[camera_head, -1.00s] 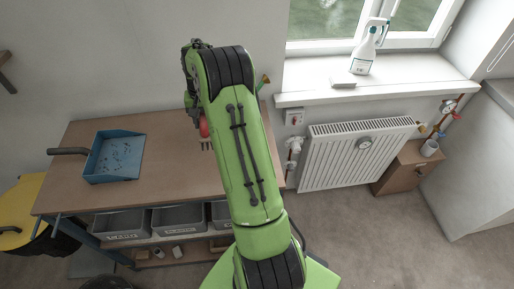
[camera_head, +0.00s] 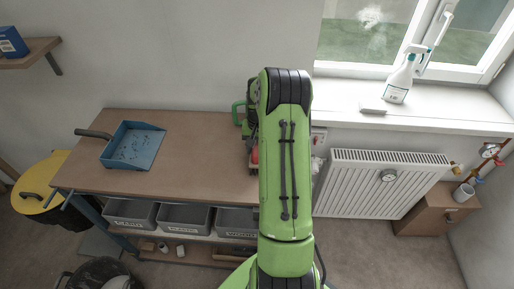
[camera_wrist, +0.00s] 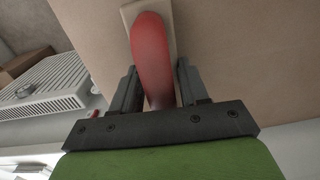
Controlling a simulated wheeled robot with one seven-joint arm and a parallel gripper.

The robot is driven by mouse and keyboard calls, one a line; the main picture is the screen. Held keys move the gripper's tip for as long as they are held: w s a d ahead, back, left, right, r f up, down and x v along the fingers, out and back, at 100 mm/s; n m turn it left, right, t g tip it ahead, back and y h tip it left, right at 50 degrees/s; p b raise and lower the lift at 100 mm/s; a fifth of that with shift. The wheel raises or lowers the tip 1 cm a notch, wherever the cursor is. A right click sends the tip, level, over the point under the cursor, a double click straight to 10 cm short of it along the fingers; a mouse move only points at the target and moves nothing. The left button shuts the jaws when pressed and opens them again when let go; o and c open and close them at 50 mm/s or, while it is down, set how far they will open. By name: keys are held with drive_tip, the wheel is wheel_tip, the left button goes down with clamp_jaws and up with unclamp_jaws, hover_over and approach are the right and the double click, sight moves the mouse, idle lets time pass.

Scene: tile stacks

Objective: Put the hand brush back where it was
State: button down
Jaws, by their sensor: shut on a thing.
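The hand brush's red handle (camera_wrist: 150,50) runs between the two dark fingers of my gripper (camera_wrist: 157,88) in the wrist view. A pale beige part (camera_wrist: 168,14) shows at the handle's far end, over the brown bench surface; whether it touches the bench I cannot tell. In the head view my arm hides most of the gripper and brush, and only a bit of red (camera_head: 255,156) shows beside the arm, over the bench's right part. A blue dustpan (camera_head: 134,146) with dark specks lies on the workbench (camera_head: 195,150) at the left.
A green looped thing (camera_head: 238,112), partly hidden, is at the bench's back by my arm. Grey bins (camera_head: 184,217) sit below. A radiator (camera_head: 385,185) and a windowsill with a spray bottle (camera_head: 399,80) are at the right. The bench's middle is clear.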

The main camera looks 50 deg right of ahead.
drive_tip(key=c, duration=1)
unclamp_jaws()
drive_tip(key=shift+s+f, duration=0.1)
drive_tip(key=shift+f, duration=0.05)
drive_tip(key=o, duration=0.4)
drive_tip(key=shift+o, duration=0.2)
